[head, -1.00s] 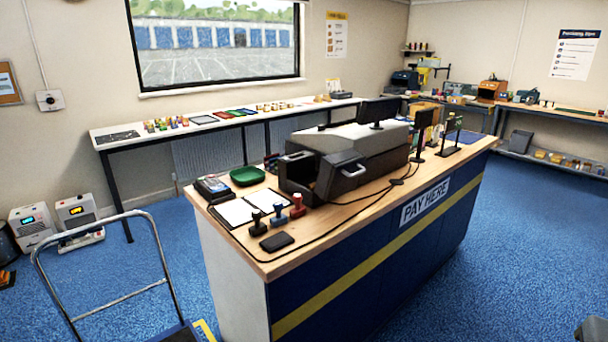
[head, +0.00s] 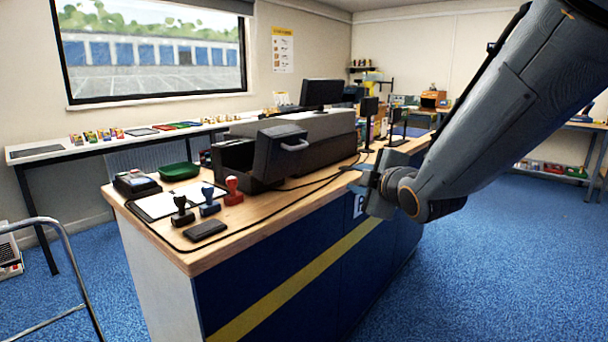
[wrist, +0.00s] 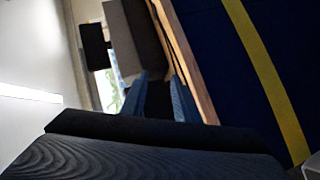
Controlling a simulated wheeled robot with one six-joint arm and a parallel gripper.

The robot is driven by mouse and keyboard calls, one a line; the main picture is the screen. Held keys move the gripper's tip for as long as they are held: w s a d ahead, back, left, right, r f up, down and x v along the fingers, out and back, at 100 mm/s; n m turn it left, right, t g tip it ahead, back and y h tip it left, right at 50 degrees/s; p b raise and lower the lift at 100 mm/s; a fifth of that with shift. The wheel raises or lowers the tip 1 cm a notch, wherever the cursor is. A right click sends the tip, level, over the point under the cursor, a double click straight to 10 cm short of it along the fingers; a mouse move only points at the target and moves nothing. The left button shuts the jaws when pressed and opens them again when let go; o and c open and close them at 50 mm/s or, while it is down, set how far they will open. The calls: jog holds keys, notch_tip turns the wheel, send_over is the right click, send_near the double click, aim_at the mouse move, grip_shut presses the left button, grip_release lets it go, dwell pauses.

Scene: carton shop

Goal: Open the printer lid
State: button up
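The printer (head: 235,160) is a dark grey machine on the wooden counter. Its lid (head: 278,158) is a dark panel with a pale handle (head: 294,146), facing the front right. I cannot tell whether the lid is fully shut. My gripper (head: 353,178) is at the counter's front edge, right of the printer and apart from the handle. In the wrist view, the two blue fingers (wrist: 158,90) stand apart with nothing seen between them. Dark and grey shapes beyond them are too blurred to name.
The counter (head: 185,262) has a wooden top; its front carries a yellow stripe. Red (head: 233,190), blue (head: 209,200) and black (head: 182,210) stamps stand before the printer. A green tray (head: 180,171) and a monitor (head: 322,93) are behind. Blue floor is free at right.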

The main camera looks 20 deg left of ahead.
aim_at(299, 148)
jog(key=w+a+r+n+y+b, duration=0.1)
jog(key=a+n, duration=0.1)
jog(key=a, duration=0.3)
jog(key=w+a+r+n+y+b, duration=0.1)
jog(key=w+a+r+n+y, duration=0.1)
jog(key=a, duration=0.3)
jog(key=w+a+r+n+y, duration=0.1)
jog(key=a+n+y, duration=0.1)
jog(key=a, duration=0.3)
jog(key=shift+w+a+r+b, duration=0.15)
jog(key=shift+w+r+b, duration=0.15)
jog(key=shift+b, duration=0.1)
jog(key=shift+c, duration=0.5)
grip_shut()
